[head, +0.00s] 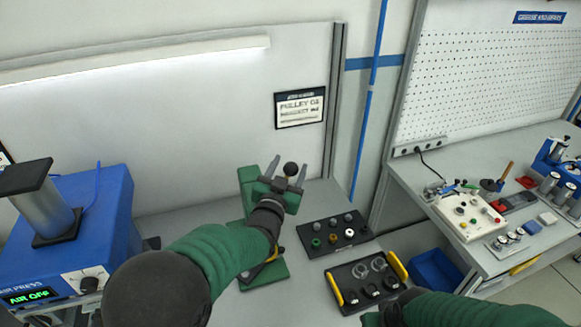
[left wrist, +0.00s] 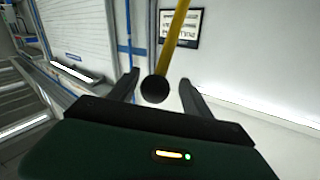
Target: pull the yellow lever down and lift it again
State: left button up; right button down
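In the left wrist view the yellow lever (left wrist: 174,42) comes down from the top edge and ends in a black ball knob (left wrist: 154,89). My left gripper (left wrist: 158,88) is open, with a grey finger on each side of the knob and a visible gap to each. In the head view the left gripper (head: 283,170) is at the green press (head: 247,182), and the black knob (head: 290,168) shows between its fingers. The yellow lever bar is mostly hidden there by my arm. My right arm is at the bottom right; its gripper's fingers are out of sight.
A blue air press box (head: 103,213) reading AIR OFF stands at left. Right of the green press lie a black tray (head: 313,243) with small parts and a black tray with yellow handles (head: 333,287). A blue bin (head: 434,272) stands beyond them. A wall is behind the bench.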

pick_arm(q)
jog(key=shift+a, duration=0.25)
jog(key=shift+c, duration=2.3)
jog(key=shift+s+d+r, duration=0.1)
jog(key=shift+d+r, duration=0.05)
jog(key=shift+d, duration=0.65)
grip_shut()
jog(key=shift+a, duration=0.45)
jog(key=shift+d, duration=0.15)
